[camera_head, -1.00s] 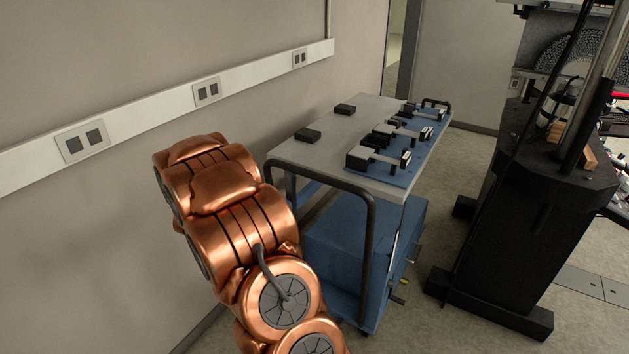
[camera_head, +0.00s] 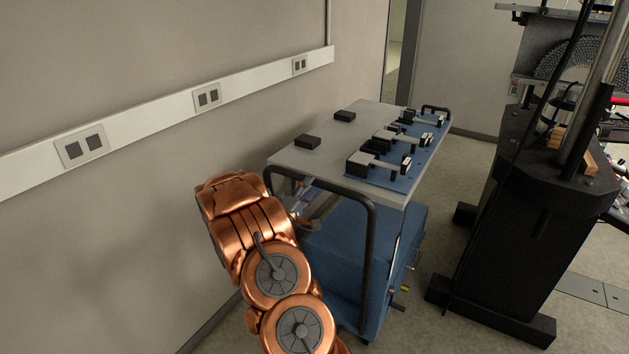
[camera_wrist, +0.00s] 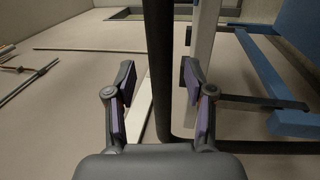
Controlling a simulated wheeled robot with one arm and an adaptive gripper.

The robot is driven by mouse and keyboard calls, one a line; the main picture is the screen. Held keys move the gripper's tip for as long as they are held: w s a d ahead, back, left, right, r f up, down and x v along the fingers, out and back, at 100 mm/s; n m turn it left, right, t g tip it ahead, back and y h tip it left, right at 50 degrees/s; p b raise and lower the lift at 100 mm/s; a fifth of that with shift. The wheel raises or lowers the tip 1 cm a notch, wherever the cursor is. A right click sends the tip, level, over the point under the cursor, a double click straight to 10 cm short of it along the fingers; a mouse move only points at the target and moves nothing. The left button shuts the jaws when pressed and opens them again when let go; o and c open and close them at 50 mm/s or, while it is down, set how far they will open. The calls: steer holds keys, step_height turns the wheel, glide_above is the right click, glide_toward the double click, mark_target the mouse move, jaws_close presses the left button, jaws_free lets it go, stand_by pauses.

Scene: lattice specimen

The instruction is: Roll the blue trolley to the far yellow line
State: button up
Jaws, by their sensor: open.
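The blue trolley (camera_head: 365,255) stands beside the left wall, with a grey top (camera_head: 345,150) and a blue mat. Its black push handle (camera_head: 371,250) is a tall bent tube at the near end. My copper arm reaches to the handle's left side, and my gripper (camera_head: 305,205) is partly hidden there. In the wrist view, my gripper (camera_wrist: 158,100) has its two purple-padded fingers spread apart. A dark upright handle tube (camera_wrist: 160,60) runs between them, with gaps visible on both sides. No yellow line is visible.
A heavy black machine (camera_head: 520,210) stands to the right of the trolley, with a strip of floor (camera_head: 430,265) between. Black clamps (camera_head: 378,162) and small black blocks (camera_head: 307,141) sit on the trolley top. A doorway opens at the back.

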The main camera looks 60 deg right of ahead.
mark_target(315, 182)
steer(key=shift+w+d+r+p, duration=0.1)
steer(key=shift+d+r+p, duration=0.15)
steer(key=shift+d, duration=0.7)
steer(key=shift+d+r+p, duration=0.1)
steer(key=shift+d+p, duration=0.15)
steer(key=shift+d, duration=0.65)
jaws_close()
